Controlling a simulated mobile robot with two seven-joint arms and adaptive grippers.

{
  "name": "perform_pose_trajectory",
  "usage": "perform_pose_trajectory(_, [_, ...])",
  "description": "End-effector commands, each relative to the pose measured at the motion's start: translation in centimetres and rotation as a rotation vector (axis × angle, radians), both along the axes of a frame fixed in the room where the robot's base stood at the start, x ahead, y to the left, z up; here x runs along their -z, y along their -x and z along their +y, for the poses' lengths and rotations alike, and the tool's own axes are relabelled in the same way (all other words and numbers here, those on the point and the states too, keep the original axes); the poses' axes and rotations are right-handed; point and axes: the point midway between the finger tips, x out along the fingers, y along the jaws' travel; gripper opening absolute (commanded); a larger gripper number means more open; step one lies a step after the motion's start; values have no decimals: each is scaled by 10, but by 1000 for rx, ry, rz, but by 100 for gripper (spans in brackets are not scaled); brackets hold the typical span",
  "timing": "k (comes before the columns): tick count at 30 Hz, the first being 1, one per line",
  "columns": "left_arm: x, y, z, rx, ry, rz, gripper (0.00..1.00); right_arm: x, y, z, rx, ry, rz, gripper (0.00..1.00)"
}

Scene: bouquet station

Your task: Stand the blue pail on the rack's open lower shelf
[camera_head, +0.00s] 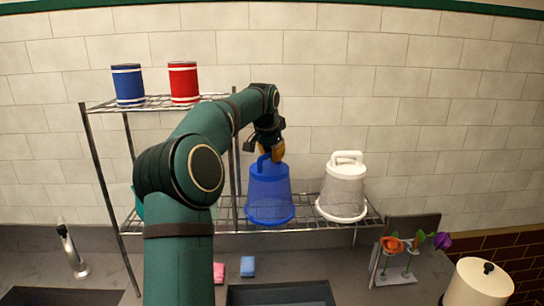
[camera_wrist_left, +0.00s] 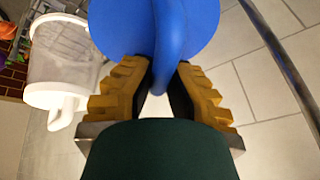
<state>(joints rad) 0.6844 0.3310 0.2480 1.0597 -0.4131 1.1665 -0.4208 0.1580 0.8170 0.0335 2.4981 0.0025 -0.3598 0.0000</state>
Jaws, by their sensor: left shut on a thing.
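The blue pail (camera_head: 269,196) is upright at the rack's open lower shelf (camera_head: 230,214), left of a white pail. Its base appears at shelf level; I cannot tell whether it bears on the wires. My left gripper (camera_head: 273,152) is above the pail, shut on its handle. In the left wrist view the yellow fingers of the gripper (camera_wrist_left: 161,92) lie either side of the blue handle of the pail (camera_wrist_left: 158,48). My right gripper is not in view.
A white pail (camera_head: 342,190) stands close on the right. Blue (camera_head: 128,85) and red (camera_head: 184,83) tins stand on the upper shelf (camera_head: 150,103). My left arm partly hides a teal thing at the shelf's left. Flowers (camera_head: 392,245) and a lidded canister (camera_head: 478,284) are front right.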

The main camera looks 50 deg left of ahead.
Motion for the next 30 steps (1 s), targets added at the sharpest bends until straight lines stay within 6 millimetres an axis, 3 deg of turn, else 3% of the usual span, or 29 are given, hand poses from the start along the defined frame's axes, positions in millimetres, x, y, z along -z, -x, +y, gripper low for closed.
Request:
perform_pose_trajectory(10, [2, 0, 0, 0, -1, -2, 0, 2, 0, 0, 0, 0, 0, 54])
perform_pose_trajectory(11, [2, 0, 0, 0, -1, 0, 23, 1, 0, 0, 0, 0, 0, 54])
perform_pose_trajectory(12, [2, 0, 0, 0, -1, 0, 36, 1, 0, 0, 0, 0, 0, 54])
perform_pose_trajectory(23, [-1, 0, 0, -1, -1, 0, 36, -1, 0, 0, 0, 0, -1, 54])
perform_pose_trajectory(30, [-32, 12, -6, -2, -4, -3, 36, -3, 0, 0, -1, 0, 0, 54])
